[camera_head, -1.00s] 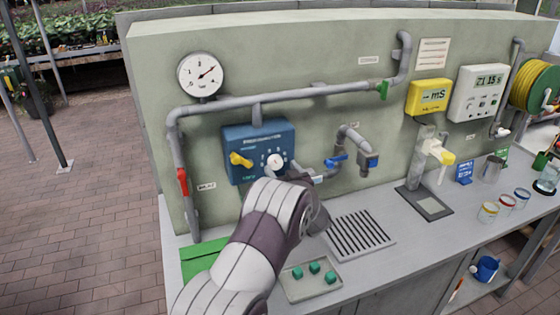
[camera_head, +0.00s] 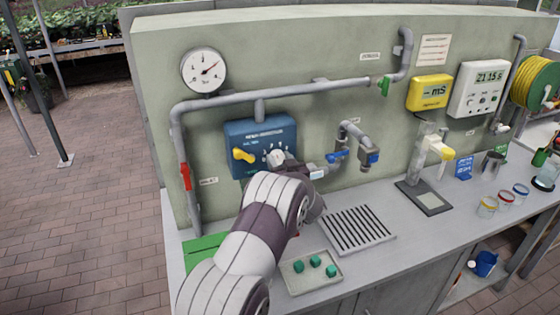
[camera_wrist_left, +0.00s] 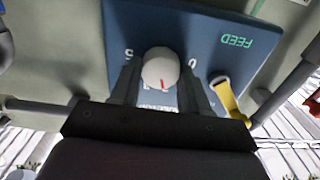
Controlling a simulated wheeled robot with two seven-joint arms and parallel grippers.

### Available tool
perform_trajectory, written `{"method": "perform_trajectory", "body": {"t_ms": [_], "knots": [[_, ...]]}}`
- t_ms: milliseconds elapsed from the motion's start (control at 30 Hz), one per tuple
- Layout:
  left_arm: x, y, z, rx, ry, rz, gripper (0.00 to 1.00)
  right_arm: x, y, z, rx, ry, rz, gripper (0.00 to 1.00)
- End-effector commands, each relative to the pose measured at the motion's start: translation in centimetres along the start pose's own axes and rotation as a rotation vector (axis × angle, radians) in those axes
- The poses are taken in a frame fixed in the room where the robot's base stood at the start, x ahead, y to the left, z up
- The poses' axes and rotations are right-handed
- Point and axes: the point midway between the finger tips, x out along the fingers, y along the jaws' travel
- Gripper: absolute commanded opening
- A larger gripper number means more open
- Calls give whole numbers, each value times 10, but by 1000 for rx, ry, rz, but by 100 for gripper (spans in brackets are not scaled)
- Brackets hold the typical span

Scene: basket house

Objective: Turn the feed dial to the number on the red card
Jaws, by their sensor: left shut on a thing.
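The feed dial is a round white knob with a red mark (camera_wrist_left: 160,66) on a blue box (camera_head: 247,134) fixed to the panel. In the left wrist view its box carries the word FEED and some digits. My left gripper (camera_wrist_left: 157,88) has one dark finger on each side of the knob and is shut on it. In the head view the knob (camera_head: 277,156) is partly covered by my left arm, and most digits cannot be read. A yellow lever (camera_head: 243,155) sits left of the dial. I see no red card. My right gripper is not in view.
A tap with a blue handle (camera_head: 337,156) stands close right of the box. A tray with several green cubes (camera_head: 298,281) and a drain grate (camera_head: 357,230) lie on the bench. A red-handled valve (camera_head: 185,177) is on the left pipe.

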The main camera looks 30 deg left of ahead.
Motion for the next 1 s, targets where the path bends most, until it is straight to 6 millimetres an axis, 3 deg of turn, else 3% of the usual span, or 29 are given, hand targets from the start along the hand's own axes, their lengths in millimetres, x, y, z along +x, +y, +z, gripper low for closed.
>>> {"method": "perform_trajectory", "body": {"t_ms": [267,1000], "knots": [[0,1,-2,151,1,1,15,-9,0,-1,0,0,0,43],[0,4,-1,847,2,2,15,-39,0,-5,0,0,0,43]]}}
